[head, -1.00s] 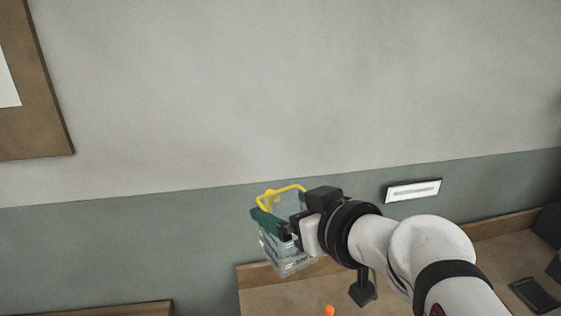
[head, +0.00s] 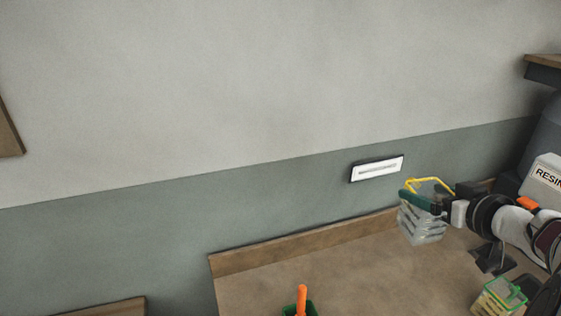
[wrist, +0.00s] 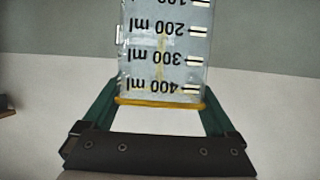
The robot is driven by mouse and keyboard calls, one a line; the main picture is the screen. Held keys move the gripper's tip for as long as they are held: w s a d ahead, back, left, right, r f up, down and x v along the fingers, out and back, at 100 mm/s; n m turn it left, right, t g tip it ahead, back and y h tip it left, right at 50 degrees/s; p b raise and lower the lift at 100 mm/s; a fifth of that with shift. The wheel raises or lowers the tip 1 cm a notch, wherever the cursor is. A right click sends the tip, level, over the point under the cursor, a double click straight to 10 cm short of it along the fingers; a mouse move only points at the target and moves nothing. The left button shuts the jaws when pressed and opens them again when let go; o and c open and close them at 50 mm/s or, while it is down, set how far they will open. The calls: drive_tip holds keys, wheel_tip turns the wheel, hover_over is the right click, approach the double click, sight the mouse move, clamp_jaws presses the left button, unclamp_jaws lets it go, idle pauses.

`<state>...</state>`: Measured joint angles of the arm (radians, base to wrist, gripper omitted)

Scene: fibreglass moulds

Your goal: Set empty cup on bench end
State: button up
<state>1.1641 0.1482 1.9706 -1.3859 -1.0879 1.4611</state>
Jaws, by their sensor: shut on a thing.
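A clear measuring cup (head: 421,224) with a yellow rim and handle is held above the bench (head: 340,268) in the head view. My gripper (head: 424,200) is shut on it near the rim, its green fingers on either side. In the wrist view the cup (wrist: 165,45) shows black ml markings, upside down in the picture, between the fingers (wrist: 160,112). Its walls look clear, and I see no liquid in it.
A second clear cup with a green rim (head: 497,298) stands at the lower right, near my arm. A green holder (head: 290,310) with an orange-handled tool (head: 302,298) is at the bottom edge. A resin container (head: 543,182) stands at the right. The middle of the bench is clear.

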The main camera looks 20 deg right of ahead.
drive_tip(key=s+d+f+m+g+h, duration=0.15)
drive_tip(key=s+d+f, duration=0.25)
drive_tip(key=s+d, duration=0.5)
drive_tip(key=s+d+f+m+h, duration=0.3)
drive_tip(key=s+d+f, duration=0.3)
drive_tip(key=s, duration=0.5)
drive_tip(key=s+d+f+m+g+h, duration=0.1)
drive_tip(key=s+d+f+m+h, duration=0.15)
drive_tip(key=s, duration=0.75)
drive_tip(key=s+d+f+m+g+h, duration=0.15)
drive_tip(key=s+f, duration=0.25)
drive_tip(key=s, duration=0.6)
drive_tip(key=shift+n+y, duration=0.35)
drive_tip(key=shift+n, duration=0.1)
drive_tip(key=w+d+f, duration=0.1)
drive_tip(key=w+f, duration=0.2)
drive_tip(key=w+d+f, duration=0.2)
drive_tip(key=w+f, duration=0.2)
drive_tip(key=w+d+f, duration=0.1)
drive_tip(key=w+f, duration=0.2)
drive_tip(key=f, duration=0.1)
drive_tip(key=shift+w+d+f, duration=0.1)
drive_tip(key=shift+w+d, duration=0.1)
drive_tip(key=shift+d, duration=0.2)
drive_tip(key=shift+f, duration=0.15)
drive_tip(key=o, duration=1.3)
drive_tip(key=shift+c, duration=0.2)
